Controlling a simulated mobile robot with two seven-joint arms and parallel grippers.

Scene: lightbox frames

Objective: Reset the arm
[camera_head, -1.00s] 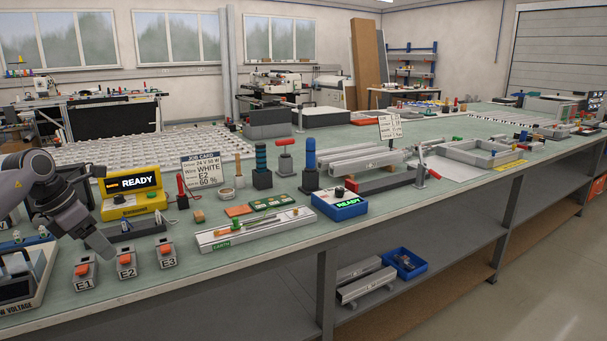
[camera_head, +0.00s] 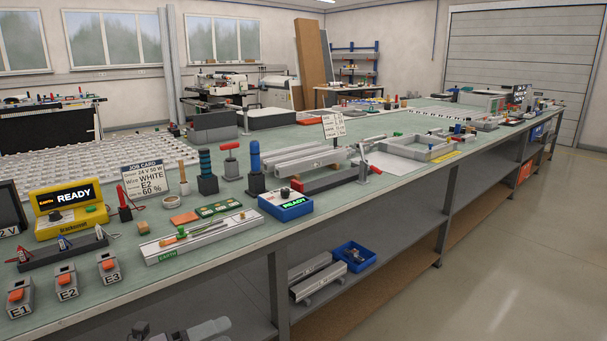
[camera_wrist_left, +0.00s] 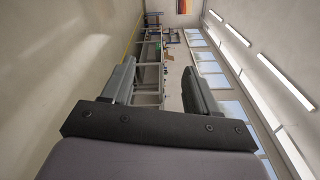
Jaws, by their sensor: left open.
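My left gripper (camera_wrist_left: 160,82) shows in the left wrist view, with its two fingers wide apart and nothing between them. Beyond the fingers lie open air, the floor and the room, turned sideways. In the head view only grey parts, probably of my own arm, show at the bottom edge, below and in front of the bench (camera_head: 235,262). My right gripper is in neither view.
The aisle floor (camera_head: 480,265) at right is clear.

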